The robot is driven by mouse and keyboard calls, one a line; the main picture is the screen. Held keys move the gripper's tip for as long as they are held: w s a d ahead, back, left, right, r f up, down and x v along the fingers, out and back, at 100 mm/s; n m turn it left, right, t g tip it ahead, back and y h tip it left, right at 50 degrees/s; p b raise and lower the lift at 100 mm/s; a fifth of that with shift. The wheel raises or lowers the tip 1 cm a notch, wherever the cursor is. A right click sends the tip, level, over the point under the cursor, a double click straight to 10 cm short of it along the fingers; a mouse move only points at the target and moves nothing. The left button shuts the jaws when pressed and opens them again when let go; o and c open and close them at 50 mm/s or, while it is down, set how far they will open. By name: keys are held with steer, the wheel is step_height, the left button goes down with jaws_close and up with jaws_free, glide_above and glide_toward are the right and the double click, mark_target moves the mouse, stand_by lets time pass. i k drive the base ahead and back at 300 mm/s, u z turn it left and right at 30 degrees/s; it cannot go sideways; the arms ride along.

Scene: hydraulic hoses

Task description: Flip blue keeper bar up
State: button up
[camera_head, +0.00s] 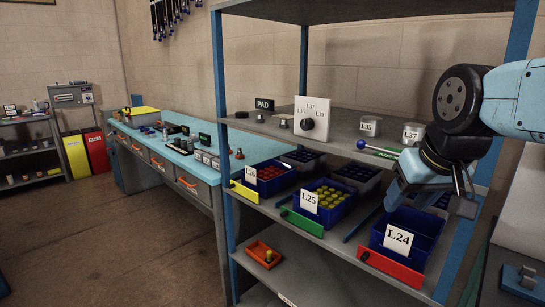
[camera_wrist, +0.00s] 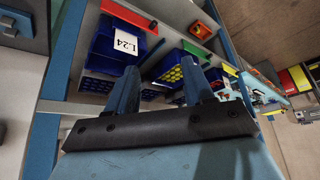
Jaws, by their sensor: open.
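A thin dark-blue bar (camera_head: 361,225) lies slanted on the middle shelf between the L.25 bin and the L.24 bin in the head view. It may be the blue keeper bar, but I cannot tell for sure. My gripper (camera_head: 432,198) is open and empty, above and behind the L.24 bin (camera_head: 418,222), near the shelf's right post. In the wrist view its two blue fingers (camera_wrist: 160,80) stand apart in front of the bins, with nothing between them. The L.24 bin (camera_wrist: 112,48) shows upper left there. My gripper hides part of the bins behind it.
A red bar (camera_head: 392,268), a green bar (camera_head: 302,222) and a yellow bar (camera_head: 245,190) run along the shelf's front. A blue-knobbed rod (camera_head: 362,144) sticks out at the upper shelf. A blue post (camera_head: 470,215) is close to my gripper. An orange tray (camera_head: 264,254) sits below.

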mark_target(361, 144)
steer(key=z, duration=0.4)
steer(key=k, duration=0.9)
steer(key=u, duration=0.7)
steer(key=i, duration=1)
steer(key=z, duration=0.05)
